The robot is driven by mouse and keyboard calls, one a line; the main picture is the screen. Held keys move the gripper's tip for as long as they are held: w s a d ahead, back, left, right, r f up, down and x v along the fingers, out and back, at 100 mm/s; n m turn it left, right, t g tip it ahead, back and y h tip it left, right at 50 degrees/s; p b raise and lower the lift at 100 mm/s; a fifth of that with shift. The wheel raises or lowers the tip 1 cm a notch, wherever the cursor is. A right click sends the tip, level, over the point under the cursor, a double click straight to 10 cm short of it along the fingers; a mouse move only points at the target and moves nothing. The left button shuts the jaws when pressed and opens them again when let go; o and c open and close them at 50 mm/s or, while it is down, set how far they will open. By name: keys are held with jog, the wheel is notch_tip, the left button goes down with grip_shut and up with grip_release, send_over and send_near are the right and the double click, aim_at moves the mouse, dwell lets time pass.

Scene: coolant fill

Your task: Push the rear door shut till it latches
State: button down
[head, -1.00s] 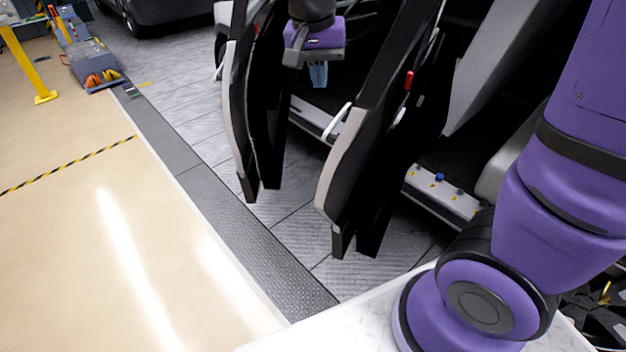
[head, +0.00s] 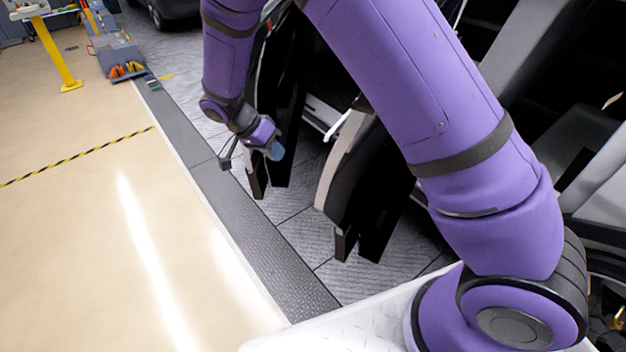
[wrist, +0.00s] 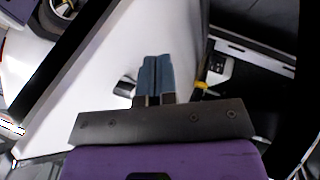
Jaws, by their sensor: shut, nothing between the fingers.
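The nearer open door, which looks like the rear door (head: 338,165), stands swung out from the car, its pale outer skin and edge at mid-frame. My arm hides its upper part. Its white handle (head: 337,124) sticks out. The farther open door (head: 257,175) stands behind my gripper. My gripper (head: 276,152) has its blue-grey fingers shut and empty, left of the nearer door and apart from it in the head view. In the wrist view the shut fingers (wrist: 157,78) appear in front of a white panel (wrist: 95,85) with a handle; I cannot tell whether they touch.
The grey tiled floor (head: 305,215) shows below the doors. A dark ribbed strip (head: 265,255) and open beige floor (head: 80,240) lie to the left. A yellow post (head: 58,55) and a grey cart (head: 118,55) stand far left.

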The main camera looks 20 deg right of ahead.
jog(key=s+d+f, duration=0.4)
jog(key=d+f, duration=0.4)
jog(key=f, duration=0.1)
jog(key=shift+f, duration=0.15)
dwell(0.4)
